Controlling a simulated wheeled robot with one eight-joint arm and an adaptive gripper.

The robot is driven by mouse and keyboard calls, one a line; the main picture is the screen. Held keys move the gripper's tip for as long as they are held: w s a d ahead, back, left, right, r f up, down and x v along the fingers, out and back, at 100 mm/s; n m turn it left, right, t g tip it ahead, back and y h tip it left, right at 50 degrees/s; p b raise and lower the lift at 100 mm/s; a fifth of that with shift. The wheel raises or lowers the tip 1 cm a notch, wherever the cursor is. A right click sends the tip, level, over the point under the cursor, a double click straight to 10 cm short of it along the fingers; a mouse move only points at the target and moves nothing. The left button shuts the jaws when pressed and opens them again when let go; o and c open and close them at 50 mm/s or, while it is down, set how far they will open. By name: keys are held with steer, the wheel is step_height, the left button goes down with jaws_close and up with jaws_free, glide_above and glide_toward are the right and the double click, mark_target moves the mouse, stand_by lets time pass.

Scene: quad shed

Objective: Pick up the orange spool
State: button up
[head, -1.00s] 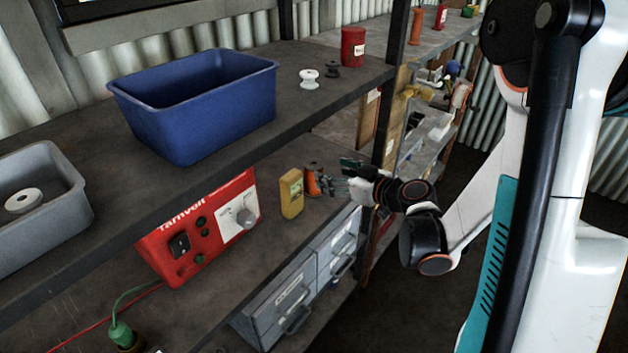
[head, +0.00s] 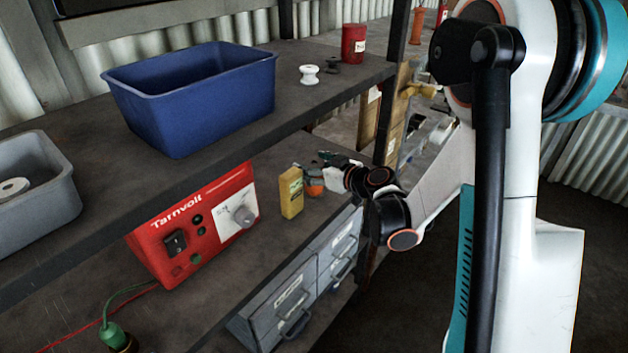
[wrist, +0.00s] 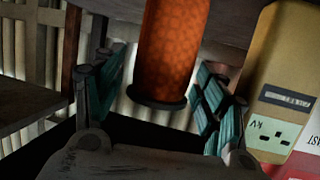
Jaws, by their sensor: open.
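The orange spool (head: 314,188) stands on the lower shelf board, just right of a yellow box-like device (head: 290,193). Its upper part is partly hidden by my gripper (head: 328,160). In the wrist view the orange spool (wrist: 172,45) lies between the two teal-padded fingers of my gripper (wrist: 160,80), with a dark flange at its near end. The fingers are open, with visible gaps on both sides of the spool. The yellow device (wrist: 275,75) is close beyond the right finger.
A red Tarnvolt power unit (head: 180,238) stands left of the yellow device. Grey drawers (head: 290,295) sit below the front edge. The upper shelf overhead holds a blue bin (head: 200,110), a white spool (head: 309,75) and a red can (head: 353,43). A shelf post stands behind my wrist.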

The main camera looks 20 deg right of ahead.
steer(key=shift+c, duration=0.6)
steer(key=c, duration=1)
steer(key=shift+r, duration=0.1)
